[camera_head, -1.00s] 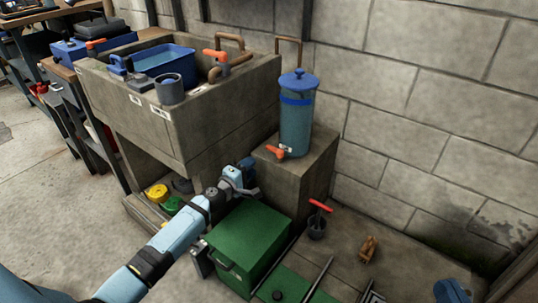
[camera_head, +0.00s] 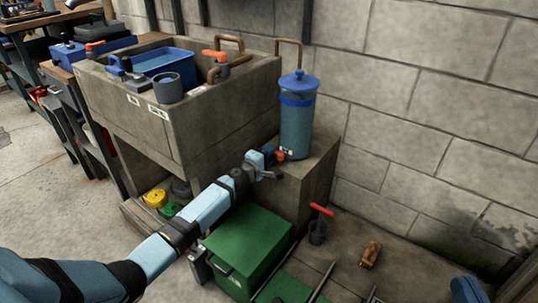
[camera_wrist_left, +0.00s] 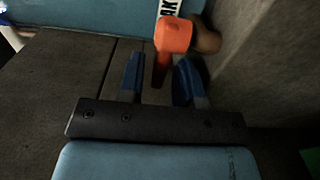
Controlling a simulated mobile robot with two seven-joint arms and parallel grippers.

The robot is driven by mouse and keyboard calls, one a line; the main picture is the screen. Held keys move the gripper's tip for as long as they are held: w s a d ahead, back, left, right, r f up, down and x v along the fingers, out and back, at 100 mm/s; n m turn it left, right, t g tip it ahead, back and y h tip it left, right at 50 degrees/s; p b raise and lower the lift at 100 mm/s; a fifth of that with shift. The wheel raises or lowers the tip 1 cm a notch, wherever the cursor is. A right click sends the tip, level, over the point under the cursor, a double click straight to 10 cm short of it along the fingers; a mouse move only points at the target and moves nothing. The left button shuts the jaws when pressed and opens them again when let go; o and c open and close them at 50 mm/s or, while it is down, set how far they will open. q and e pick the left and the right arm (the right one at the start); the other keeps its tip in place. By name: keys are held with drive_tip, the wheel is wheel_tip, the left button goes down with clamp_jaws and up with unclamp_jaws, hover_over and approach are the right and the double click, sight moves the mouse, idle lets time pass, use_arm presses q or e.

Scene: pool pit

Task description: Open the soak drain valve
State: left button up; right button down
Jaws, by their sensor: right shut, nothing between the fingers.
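A tall blue-grey canister (camera_head: 297,118) with a blue lid stands on a concrete block. Near its base is an orange-handled valve (camera_head: 283,154), mostly covered by my gripper in the head view. In the left wrist view the orange handle (camera_wrist_left: 173,36) sits on a brownish pipe, its darker lever pointing down between my fingers. My left gripper (camera_head: 274,163) is at this valve. In the wrist view my left gripper (camera_wrist_left: 159,70) is open, one finger on each side of the lever; I cannot tell whether either touches it.
A concrete sink (camera_head: 225,105) with a blue tub (camera_head: 163,62) and another orange-handled tap (camera_head: 214,55) stands to the left. A green box (camera_head: 247,240) lies below my left arm. A wall is behind.

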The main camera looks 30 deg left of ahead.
use_arm(q)
clamp_jaws()
use_arm(e)
drive_tip(key=shift+r, duration=0.15)
use_arm(q)
drive_tip(key=shift+s+d+r+n+y+p, duration=0.1)
drive_tip(key=shift+s+d+n+y+p, duration=0.1)
drive_tip(key=shift+n+y+p, duration=0.45)
drive_tip(key=shift+s+d+n+g+y+p, duration=0.1)
drive_tip(key=shift+s+n+g+y+p, duration=0.1)
drive_tip(key=shift+n+y+p, duration=0.9)
drive_tip(key=shift+s+d+n+g+y+p, duration=0.15)
drive_tip(key=shift+s+n+g+y+p, duration=0.2)
drive_tip(key=shift+y, duration=1.25)
drive_tip(key=shift+s+d+n+g+y+p, duration=0.1)
drive_tip(key=shift+n+y+p, duration=0.75)
drive_tip(key=shift+y, duration=0.5)
use_arm(e)
drive_tip(key=shift+s+a+f+m+g+h, duration=0.15)
drive_tip(key=shift+s+a+f+m+g, duration=0.2)
drive_tip(key=shift+m, duration=0.3)
drive_tip(key=shift+s+a+f+m+g+h, duration=0.1)
drive_tip(key=shift+s+a+m+g+h, duration=0.15)
drive_tip(key=shift+s+m, duration=0.35)
drive_tip(key=shift+s+a+f+m+g+h, duration=0.1)
drive_tip(key=shift+s+a+f+m+g, duration=0.25)
drive_tip(key=shift+m, duration=0.4)
drive_tip(key=shift+r, duration=0.2)
